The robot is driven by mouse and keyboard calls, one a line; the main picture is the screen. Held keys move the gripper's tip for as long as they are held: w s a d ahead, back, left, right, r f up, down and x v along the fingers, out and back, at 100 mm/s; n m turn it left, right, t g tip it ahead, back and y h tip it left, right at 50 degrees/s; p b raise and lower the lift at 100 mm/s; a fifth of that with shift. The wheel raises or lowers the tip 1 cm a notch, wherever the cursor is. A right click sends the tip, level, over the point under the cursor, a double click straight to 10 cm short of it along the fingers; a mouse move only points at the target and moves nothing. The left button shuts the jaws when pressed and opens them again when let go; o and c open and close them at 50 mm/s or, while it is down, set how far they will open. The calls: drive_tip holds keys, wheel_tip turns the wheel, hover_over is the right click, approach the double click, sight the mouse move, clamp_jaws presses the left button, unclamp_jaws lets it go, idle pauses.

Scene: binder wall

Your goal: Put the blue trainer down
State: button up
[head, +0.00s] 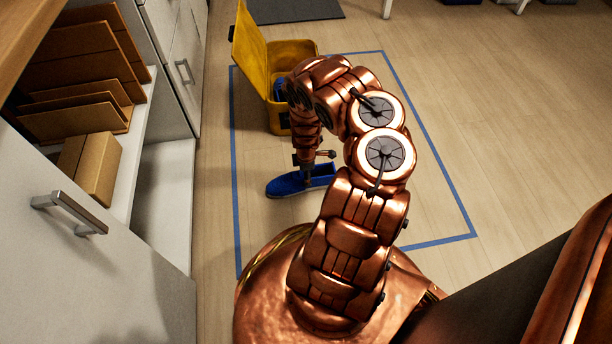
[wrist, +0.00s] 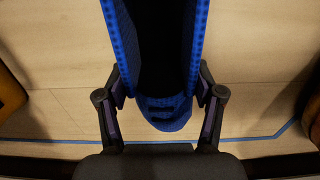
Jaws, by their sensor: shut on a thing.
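The blue trainer (head: 290,185) is at the floor inside the blue-taped area in the head view, its toe pointing left. It also shows in the wrist view (wrist: 167,112), filling the middle with its dark opening toward the camera. My gripper (wrist: 165,98) has a finger on each side of the trainer and is shut on it. In the head view my gripper (head: 308,165) points down at the trainer, and my arm stands close beside it. I cannot tell whether the sole touches the floor.
A yellow bin (head: 288,52) with its lid open stands behind the trainer and holds something blue. Blue tape (head: 428,128) outlines a floor area, with bare floor on the right. White cabinets (head: 95,240) line the left, with brown folders (head: 75,65) and a box (head: 98,165) on a shelf.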

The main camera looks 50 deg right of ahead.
drive_tip(key=o, duration=1.4)
